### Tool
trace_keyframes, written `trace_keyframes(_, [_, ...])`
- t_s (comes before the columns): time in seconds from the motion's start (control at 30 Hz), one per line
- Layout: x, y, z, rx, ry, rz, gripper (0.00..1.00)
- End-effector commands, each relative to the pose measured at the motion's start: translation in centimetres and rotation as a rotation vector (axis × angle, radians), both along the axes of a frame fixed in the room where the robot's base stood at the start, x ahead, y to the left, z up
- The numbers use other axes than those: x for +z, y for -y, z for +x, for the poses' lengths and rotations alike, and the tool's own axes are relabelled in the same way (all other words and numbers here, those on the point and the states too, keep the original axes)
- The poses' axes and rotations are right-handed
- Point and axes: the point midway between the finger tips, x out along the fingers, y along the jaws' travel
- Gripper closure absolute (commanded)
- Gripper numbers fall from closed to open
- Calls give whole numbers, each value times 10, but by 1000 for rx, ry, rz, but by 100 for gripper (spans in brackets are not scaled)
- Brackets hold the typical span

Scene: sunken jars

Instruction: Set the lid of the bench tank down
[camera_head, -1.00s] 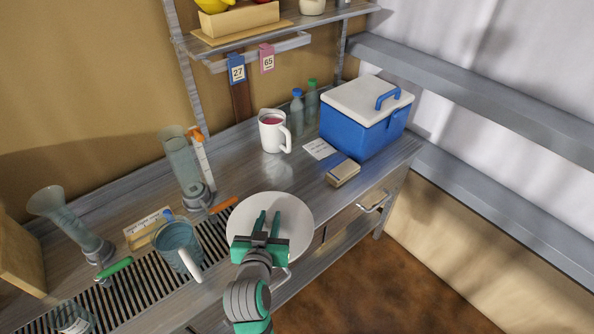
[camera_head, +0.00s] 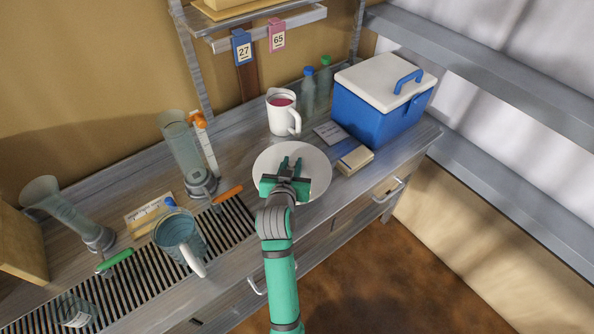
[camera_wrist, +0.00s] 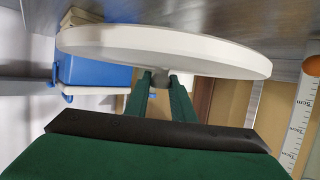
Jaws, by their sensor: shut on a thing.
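The lid, a round white disc (camera_head: 318,168), is over the bench top between the white mug and the bench's front edge. It also shows in the wrist view (camera_wrist: 165,45), close to the grey bench surface and roughly level. Whether it touches the bench I cannot tell. My gripper (camera_head: 290,165) is shut on the small knob at the lid's middle; the green fingers (camera_wrist: 160,80) close on it in the wrist view. I cannot make out the tank's opening; the lid and my gripper hide part of the bench.
A white mug (camera_head: 282,115) with red liquid stands behind the lid. An orange pen-like item (camera_head: 228,194), a slatted grating (camera_head: 150,275) and a glass jug (camera_head: 178,240) are at the left.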

Motion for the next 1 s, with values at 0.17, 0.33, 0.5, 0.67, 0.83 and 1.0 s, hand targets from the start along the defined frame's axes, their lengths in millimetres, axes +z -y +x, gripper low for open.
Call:
trace_keyframes(0.17, [-26, 9, 19, 0, -1, 1, 100])
trace_keyframes(0.33, [-35, 12, 26, 1, 1, 1, 100])
trace_keyframes(0.5, [-47, 15, 31, 0, -1, 0, 100])
trace_keyframes(0.67, [-68, 15, 31, 0, 0, 0, 100])
trace_keyframes(0.83, [-72, 15, 31, 0, 2, 0, 100])
trace_keyframes(1.0, [-72, 15, 31, 0, 1, 0, 100])
